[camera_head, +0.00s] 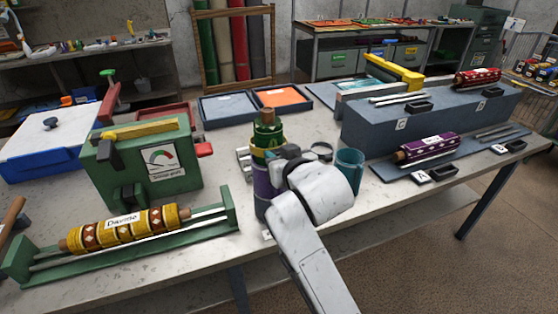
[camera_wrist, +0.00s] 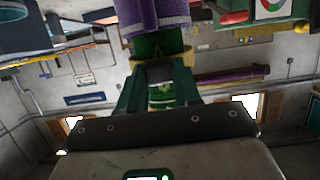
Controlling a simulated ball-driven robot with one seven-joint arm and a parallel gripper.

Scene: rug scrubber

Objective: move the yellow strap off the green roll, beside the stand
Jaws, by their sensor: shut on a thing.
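The green roll (camera_head: 267,129) stands upright with its brown wooden end on top; a patterned part of it shows between my fingers in the wrist view (camera_wrist: 162,92). The yellow strap (camera_head: 258,153) is around the roll low down, just above a purple part (camera_head: 262,182); its edge shows beside my fingers in the wrist view (camera_wrist: 197,54). My gripper (camera_wrist: 163,72) is shut on the strap, close against the roll. In the head view my wrist hides much of the grip. I cannot make out the stand's shape clearly.
A teal cup (camera_head: 349,172) stands close right of my wrist. A green gauge box (camera_head: 145,165) and a cradle with a yellow patterned roll (camera_head: 125,226) are to the left. A long grey block (camera_head: 430,118) is at right. Some grey tabletop (camera_head: 215,255) is bare in front.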

